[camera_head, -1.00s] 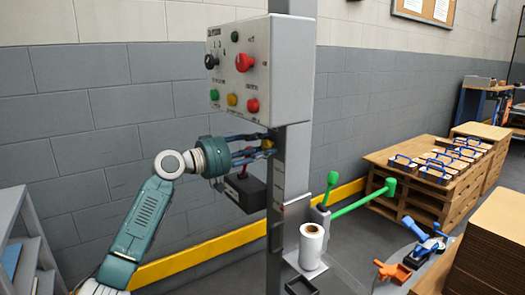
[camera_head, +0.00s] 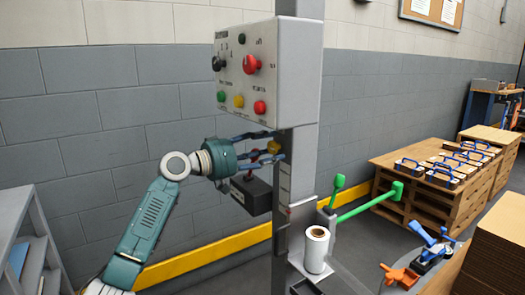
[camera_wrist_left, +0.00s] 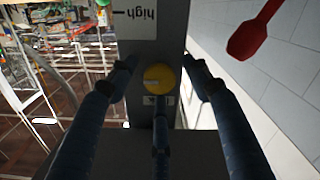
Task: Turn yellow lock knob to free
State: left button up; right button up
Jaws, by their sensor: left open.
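The yellow lock knob (camera_head: 273,147) is a small round knob on the side of the grey column, below the control box. In the left wrist view the knob (camera_wrist_left: 159,79) faces me, with a pale mark on it and a small label under it. My left gripper (camera_head: 278,145) is open, its blue fingers spread around the knob. In the wrist view one finger is on each side of the knob and a third is below it, with visible gaps at the sides. Whether the lower finger touches it, I cannot tell. My right gripper is not in view.
The control box (camera_head: 265,70) with coloured buttons hangs above my fingers. A black box (camera_head: 252,193) with a red lever (camera_wrist_left: 257,30) sits just below and behind them. Green handles (camera_head: 370,203) and a white roll (camera_head: 314,249) are right of the column.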

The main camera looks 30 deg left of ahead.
pick_arm(q)
jog(key=v, duration=1.2)
jog(key=shift+f, duration=0.15)
